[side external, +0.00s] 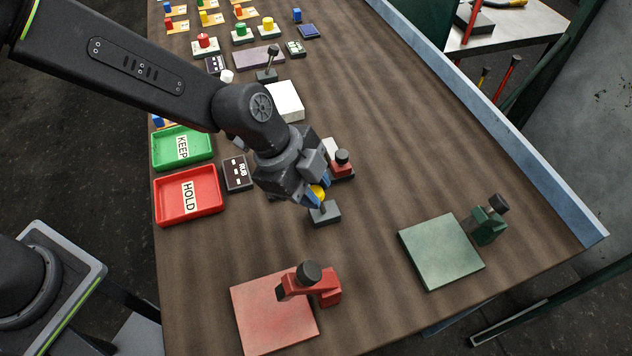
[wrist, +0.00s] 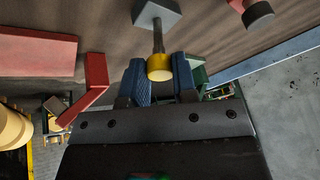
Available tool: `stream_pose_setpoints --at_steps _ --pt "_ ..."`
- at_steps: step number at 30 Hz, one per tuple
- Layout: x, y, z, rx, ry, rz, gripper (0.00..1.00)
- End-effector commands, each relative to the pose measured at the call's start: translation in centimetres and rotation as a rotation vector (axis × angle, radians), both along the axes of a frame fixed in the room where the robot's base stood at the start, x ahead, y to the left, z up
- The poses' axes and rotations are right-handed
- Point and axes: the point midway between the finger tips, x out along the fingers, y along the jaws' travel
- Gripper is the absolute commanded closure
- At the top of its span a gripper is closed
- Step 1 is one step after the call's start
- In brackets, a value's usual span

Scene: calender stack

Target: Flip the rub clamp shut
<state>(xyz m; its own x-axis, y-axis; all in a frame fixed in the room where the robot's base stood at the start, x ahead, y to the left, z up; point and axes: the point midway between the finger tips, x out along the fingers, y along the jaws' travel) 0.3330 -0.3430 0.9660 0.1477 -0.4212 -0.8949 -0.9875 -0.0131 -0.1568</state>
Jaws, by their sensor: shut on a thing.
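My gripper (side external: 316,193) is shut on the yellow knob (side external: 318,191) of an upright lever on a small grey block (side external: 325,213). In the wrist view the yellow knob (wrist: 159,69) sits between my blue fingers, with the rod running to the grey block (wrist: 158,13). A red clamp (side external: 324,286) with a black knob reaches over the red plate (side external: 262,320). A green clamp (side external: 489,225) with a dark knob stands beside the green plate (side external: 440,252). I cannot tell which clamp is the rub clamp.
A black block marked RUB (side external: 238,174) lies beside the red HOLD tray (side external: 190,194) and green KEEP tray (side external: 182,148). Bare table (side external: 400,130) lies to the right, bounded by a blue rail (side external: 505,142).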

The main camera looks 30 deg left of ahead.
Motion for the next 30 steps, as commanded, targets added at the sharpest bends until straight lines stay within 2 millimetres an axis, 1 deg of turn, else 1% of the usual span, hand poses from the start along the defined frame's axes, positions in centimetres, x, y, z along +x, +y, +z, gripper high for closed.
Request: stream_pose_setpoints --at_steps 23,24,30 --pt "-0.19 0.15 0.01 -0.035 -0.033 0.0 1.0" --pt "-0.19 0.14 0.02 -0.035 -0.033 0.0 0.73" --pt "-0.2 0.16 -0.01 -0.034 -0.032 0.0 0.54"
